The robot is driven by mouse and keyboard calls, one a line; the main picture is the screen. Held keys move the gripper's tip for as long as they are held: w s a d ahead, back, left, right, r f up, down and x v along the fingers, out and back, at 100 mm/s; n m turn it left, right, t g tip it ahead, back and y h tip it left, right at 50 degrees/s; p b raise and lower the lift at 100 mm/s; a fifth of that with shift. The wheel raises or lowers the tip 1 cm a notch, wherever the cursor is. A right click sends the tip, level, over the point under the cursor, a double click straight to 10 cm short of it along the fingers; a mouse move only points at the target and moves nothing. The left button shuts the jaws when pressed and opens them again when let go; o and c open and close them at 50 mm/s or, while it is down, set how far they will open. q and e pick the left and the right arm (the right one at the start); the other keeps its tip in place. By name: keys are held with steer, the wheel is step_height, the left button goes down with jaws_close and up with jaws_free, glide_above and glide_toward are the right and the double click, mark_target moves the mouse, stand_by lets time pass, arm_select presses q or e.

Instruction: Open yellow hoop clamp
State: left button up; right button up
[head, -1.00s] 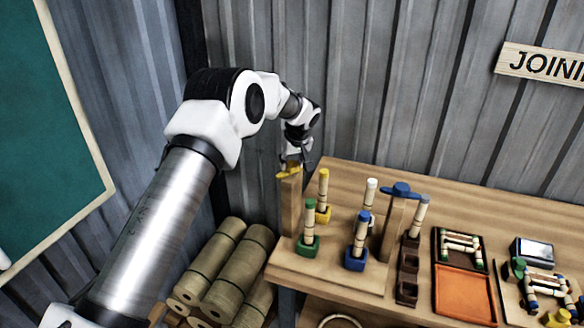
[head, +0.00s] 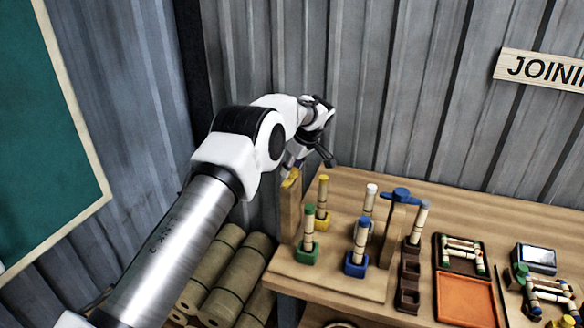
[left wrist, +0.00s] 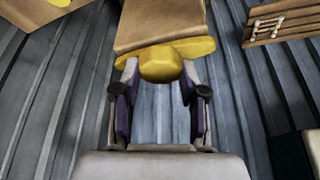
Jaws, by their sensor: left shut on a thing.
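The yellow hoop clamp (head: 291,179) sits on top of a wooden post (head: 288,206) at the left end of the bench. In the left wrist view my left gripper (left wrist: 160,72) is shut on the rounded yellow knob (left wrist: 161,64) of the clamp, one fingertip on each side. A wider yellow part lies behind the knob against the wood. The underside of the clamp is hidden. My right gripper is not in view.
Right of the post stand short rods in yellow (head: 322,215), green (head: 307,250) and blue (head: 356,261) bases. A blue clamp (head: 402,196) tops another post. An orange tray (head: 465,299) lies further right. A corrugated wall stands close behind.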

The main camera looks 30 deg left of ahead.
arm_select(q)
steer(key=o, duration=1.1)
steer(key=shift+o, duration=0.2)
steer(key=v, duration=1.2)
steer(key=shift+d+f, duration=0.1)
